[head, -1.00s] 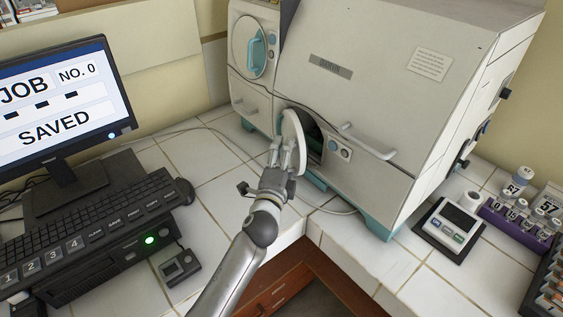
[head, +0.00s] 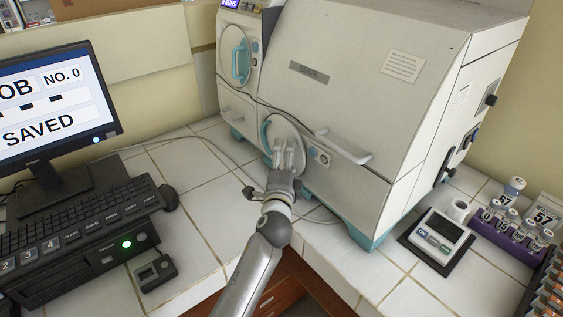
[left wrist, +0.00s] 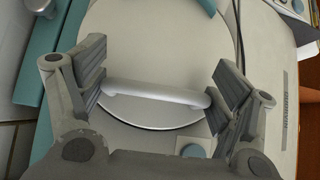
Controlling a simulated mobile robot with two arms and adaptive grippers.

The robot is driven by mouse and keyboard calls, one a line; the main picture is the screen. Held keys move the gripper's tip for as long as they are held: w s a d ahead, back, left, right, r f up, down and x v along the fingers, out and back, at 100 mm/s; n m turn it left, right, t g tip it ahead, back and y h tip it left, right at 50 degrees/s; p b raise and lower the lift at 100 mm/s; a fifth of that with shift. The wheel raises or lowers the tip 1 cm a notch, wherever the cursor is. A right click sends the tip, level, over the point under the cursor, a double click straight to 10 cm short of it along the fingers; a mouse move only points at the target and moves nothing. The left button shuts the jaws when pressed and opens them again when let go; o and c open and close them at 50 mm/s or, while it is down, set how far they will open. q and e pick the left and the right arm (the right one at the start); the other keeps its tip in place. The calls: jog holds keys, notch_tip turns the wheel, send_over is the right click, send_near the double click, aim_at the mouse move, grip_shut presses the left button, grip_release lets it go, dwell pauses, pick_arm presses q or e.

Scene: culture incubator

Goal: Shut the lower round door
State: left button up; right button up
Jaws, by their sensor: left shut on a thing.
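The lower round door (head: 271,128) is a white disc with a teal rim, low on the front of the incubator (head: 350,90). It lies over its opening, flush or nearly so; a small gap cannot be ruled out. In the left wrist view the door's disc (left wrist: 130,32) fills the middle, with a white bar handle (left wrist: 155,93) across it. My left gripper (head: 289,148) is at the door, its fingers at the two ends of the handle, shut on it. The fingers hide part of the door in the head view. My right gripper is not in view.
An upper round door (head: 240,62) with a teal handle is at upper left. A drawer handle (head: 343,146) juts out right of the lower door. A monitor (head: 50,105) and keyboard (head: 75,222) stand left. A scale (head: 437,238) and purple vial rack (head: 510,238) are right.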

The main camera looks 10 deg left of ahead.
pick_arm(q)
jog(key=shift+s+d+f+h, duration=0.1)
jog(key=shift+d+f+h, duration=0.25)
jog(key=shift+d, duration=0.3)
jog(key=o, duration=1)
jog(key=shift+o, duration=0.7)
jog(key=shift+d, duration=0.15)
jog(key=s+d, duration=0.2)
jog(key=s, duration=1)
jog(key=shift+r, duration=0.3)
jog(key=shift+f, duration=0.1)
